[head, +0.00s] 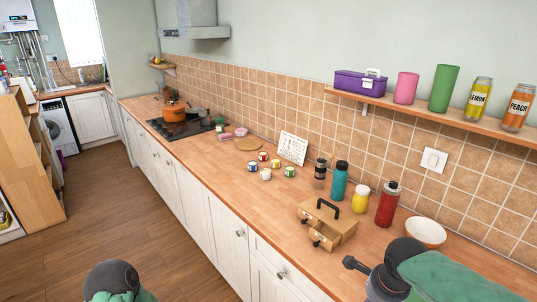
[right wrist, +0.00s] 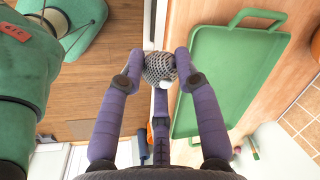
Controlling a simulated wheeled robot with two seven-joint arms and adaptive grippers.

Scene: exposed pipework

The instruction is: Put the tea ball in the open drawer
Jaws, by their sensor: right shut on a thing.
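The tea ball (right wrist: 160,68), a grey mesh ball, is held between the purple fingertips of my right gripper (right wrist: 161,62) in the right wrist view. The gripper is shut on it, above the worktop's front edge. The head view shows part of my right arm at the lower right but neither the gripper nor the tea ball. A small wooden drawer box (head: 343,226) with a black handle stands on the worktop, with a drawer (head: 326,236) pulled out at its front. My left gripper is out of view.
In the right wrist view a green tray (right wrist: 222,80) lies on the worktop beside the gripper. Behind the drawer box stand a teal bottle (head: 339,181), a yellow jar (head: 360,199) and a red bottle (head: 387,205). A white bowl (head: 425,233) is to the right. Several small tins (head: 266,174) stand farther left.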

